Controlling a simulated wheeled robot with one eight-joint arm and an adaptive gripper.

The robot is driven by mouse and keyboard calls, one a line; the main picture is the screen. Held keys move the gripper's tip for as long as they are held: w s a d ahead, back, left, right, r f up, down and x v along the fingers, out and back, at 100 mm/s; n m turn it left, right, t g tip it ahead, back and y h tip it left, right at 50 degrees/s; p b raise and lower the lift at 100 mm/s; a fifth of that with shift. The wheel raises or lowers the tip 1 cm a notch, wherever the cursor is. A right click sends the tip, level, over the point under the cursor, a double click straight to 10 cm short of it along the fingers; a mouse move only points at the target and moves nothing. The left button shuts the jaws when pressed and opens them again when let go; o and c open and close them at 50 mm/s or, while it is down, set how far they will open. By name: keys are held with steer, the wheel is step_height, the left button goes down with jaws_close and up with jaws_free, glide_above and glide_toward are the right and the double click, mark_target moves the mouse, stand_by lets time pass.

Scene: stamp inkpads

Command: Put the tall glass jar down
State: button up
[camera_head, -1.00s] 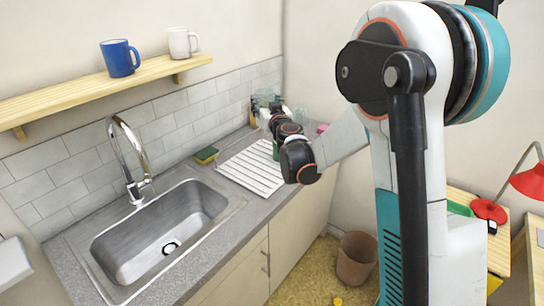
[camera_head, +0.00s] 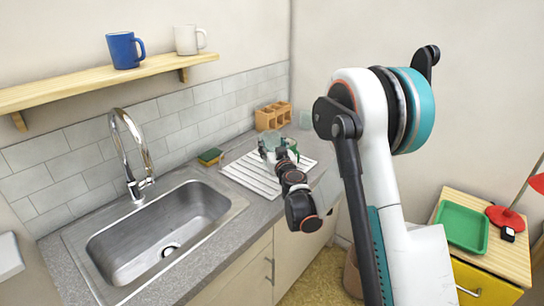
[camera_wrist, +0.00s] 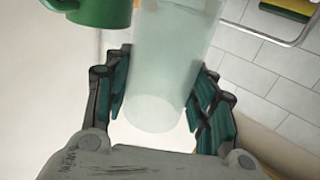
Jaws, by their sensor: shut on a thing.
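The tall glass jar (camera_wrist: 172,55) is pale and see-through. In the wrist view it sits between the two dark-green-padded fingers of my gripper (camera_wrist: 163,98), which is shut on it. In the head view my gripper (camera_head: 276,153) is over the white ribbed draining board (camera_head: 247,172) right of the sink. The jar is hard to make out there, and I cannot tell whether its base touches the board. A green mug (camera_wrist: 92,12) is close beside the jar in the wrist view, at the upper left.
A sponge (camera_head: 210,156) lies left of the board; it also shows in the wrist view (camera_wrist: 292,8). A wooden holder (camera_head: 272,116) and a clear glass (camera_head: 305,119) stand at the back of the counter. The sink (camera_head: 165,225) with its tap (camera_head: 135,160) is at left.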

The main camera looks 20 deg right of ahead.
steer(key=shift+f+b, duration=0.55)
steer(key=shift+f, duration=1.15)
steer(key=shift+f, duration=0.1)
steer(key=o, duration=1.3)
